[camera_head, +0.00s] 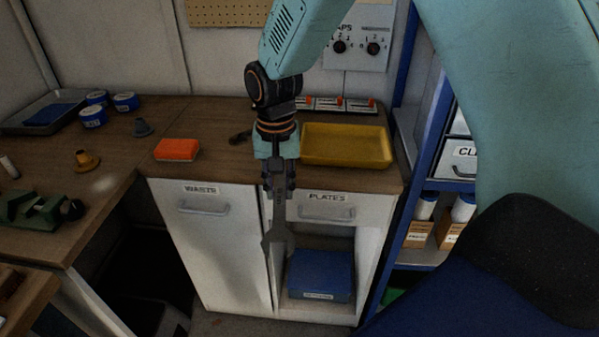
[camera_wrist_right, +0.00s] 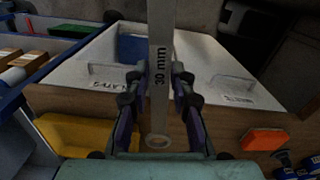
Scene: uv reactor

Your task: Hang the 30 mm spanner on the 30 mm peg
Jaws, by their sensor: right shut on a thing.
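My right gripper (camera_head: 279,188) points down in front of the cabinet fronts, beyond the bench's front edge. It is shut on the 30 mm spanner (camera_head: 279,232), a long grey tool that hangs down from the fingers with its forked end lowest. In the right wrist view the spanner (camera_wrist_right: 160,48) stands between the fingers of the right gripper (camera_wrist_right: 157,78), its "30 mm" mark readable and a round hole at its near end. A tan pegboard (camera_head: 228,12) shows in part at the top of the head view. The 30 mm peg cannot be made out. My left gripper is not in view.
The wooden bench carries a yellow tray (camera_head: 346,146), an orange block (camera_head: 177,150), blue tins (camera_head: 93,117) and a dark green device (camera_head: 33,212). Below are a WASTE door (camera_head: 203,245) and an open bay with a blue box (camera_head: 320,275). Blue shelving stands at right.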

